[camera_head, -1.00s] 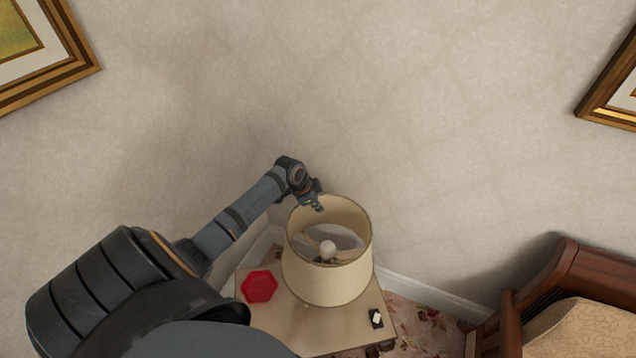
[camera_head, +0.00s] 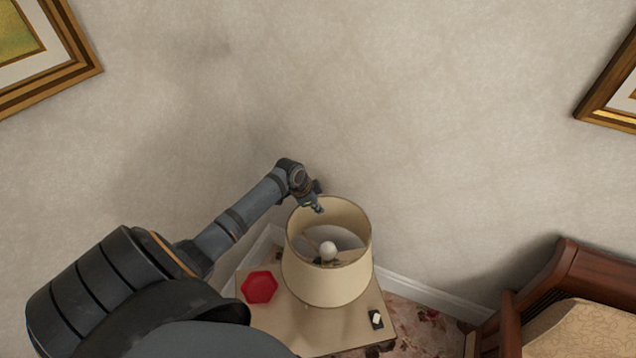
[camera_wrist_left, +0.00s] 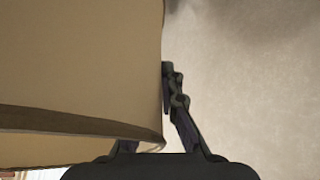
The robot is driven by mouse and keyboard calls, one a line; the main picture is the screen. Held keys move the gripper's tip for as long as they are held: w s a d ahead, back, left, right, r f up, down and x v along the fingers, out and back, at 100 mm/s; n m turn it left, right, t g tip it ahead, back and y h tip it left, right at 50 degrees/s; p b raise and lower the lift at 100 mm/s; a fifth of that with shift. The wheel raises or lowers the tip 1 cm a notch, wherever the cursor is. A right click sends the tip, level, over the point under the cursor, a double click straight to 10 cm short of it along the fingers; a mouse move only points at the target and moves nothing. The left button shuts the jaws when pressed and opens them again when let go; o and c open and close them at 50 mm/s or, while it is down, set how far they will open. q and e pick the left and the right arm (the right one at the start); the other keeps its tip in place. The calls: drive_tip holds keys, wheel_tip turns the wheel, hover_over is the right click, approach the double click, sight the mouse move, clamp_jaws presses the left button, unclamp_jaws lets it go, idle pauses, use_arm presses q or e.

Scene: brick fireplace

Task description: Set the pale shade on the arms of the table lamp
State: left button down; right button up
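The pale shade (camera_head: 328,284) is a cream drum, open at the top, standing around the table lamp over the small table. The lamp's white bulb (camera_head: 328,250) shows inside it; its arms are mostly hidden in shadow there. My left gripper (camera_head: 318,207) is at the back-left of the shade's top rim, its fingers pinching the wall. In the left wrist view the shade (camera_wrist_left: 80,70) fills the left side, with one finger (camera_wrist_left: 175,100) against its edge and the other finger hidden. Whether the shade rests on the arms I cannot tell. My right gripper is out of view.
The small table (camera_head: 300,322) holds a red hexagonal dish (camera_head: 260,287) left of the shade and a small black-and-white switch (camera_head: 376,318) at right. The wall (camera_head: 420,120) is close behind. A wooden chair (camera_head: 575,300) stands at the right.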

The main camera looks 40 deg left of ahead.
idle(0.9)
use_arm(q)
drive_tip(key=shift+p, duration=0.5)
drive_tip(key=shift+f, duration=0.3)
idle(0.4)
drive_tip(key=c, duration=1.4)
unclamp_jaws()
drive_tip(key=shift+c, duration=0.2)
drive_tip(key=v, duration=1.1)
drive_tip(key=shift+a, duration=0.15)
drive_tip(key=shift+s+r, duration=0.1)
drive_tip(key=shift+r, duration=0.4)
